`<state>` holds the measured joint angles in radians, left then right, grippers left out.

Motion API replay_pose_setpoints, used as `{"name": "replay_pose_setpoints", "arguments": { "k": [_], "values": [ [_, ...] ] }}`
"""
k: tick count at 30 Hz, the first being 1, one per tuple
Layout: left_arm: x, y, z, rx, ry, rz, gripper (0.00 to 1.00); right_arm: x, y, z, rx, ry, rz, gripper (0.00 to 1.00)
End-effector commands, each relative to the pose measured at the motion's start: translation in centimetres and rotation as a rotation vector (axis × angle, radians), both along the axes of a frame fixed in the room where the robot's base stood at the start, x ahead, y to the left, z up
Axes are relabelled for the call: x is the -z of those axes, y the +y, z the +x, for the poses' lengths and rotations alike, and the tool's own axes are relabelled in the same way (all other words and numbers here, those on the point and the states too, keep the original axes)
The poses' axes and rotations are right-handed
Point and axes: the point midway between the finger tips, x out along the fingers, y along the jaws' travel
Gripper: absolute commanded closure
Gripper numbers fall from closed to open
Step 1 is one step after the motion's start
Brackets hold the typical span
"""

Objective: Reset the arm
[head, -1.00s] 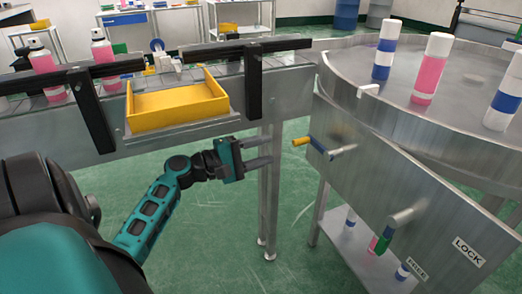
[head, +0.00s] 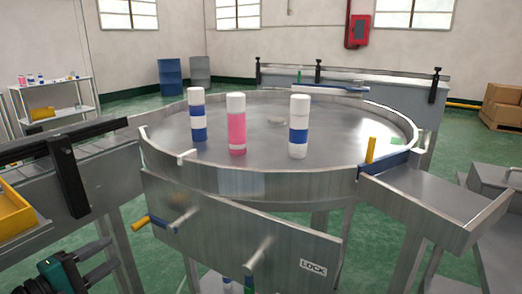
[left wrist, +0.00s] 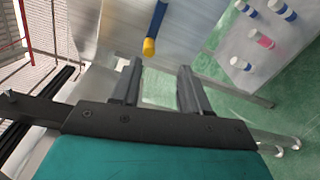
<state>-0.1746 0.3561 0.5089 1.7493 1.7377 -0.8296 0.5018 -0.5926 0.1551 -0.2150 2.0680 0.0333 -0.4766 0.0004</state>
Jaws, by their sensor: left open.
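My left gripper (head: 97,260) is at the lower left of the head view, below the conveyor's edge. It also shows in the left wrist view (left wrist: 160,80), its two fingers apart with nothing between them. A lever with a yellow grip (head: 140,223) is on the metal front panel (head: 240,240) marked LOCK, to the right of and above the gripper. The yellow grip also shows just beyond the fingertips in the left wrist view (left wrist: 149,47), apart from them. My right gripper is not in view.
A round metal table (head: 255,175) holds two blue-and-white cans (head: 198,115) (head: 299,127) and a pink can (head: 237,128). A conveyor (head: 105,165) with a yellow tray (head: 14,212) stands at left. A metal chute (head: 430,200) juts out at right. Cans stand on a lower shelf (left wrist: 240,45).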

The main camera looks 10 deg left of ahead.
Motion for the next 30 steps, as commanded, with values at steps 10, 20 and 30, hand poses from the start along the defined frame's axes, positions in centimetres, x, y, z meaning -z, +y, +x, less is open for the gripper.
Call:
{"name": "replay_pose_setpoints", "arguments": {
  "k": [10,20,30],
  "values": [
    [12.6,-9.8,-4.0,0.144,0.159,0.679,0.55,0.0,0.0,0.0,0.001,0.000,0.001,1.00],
    [17.3,-19.1,-10.1,0.370,0.014,1.357,0.55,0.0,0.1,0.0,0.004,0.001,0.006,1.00],
    [12.6,-23.5,-13.3,0.459,-0.169,1.717,0.55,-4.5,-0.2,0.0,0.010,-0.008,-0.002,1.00]
  ]
}}
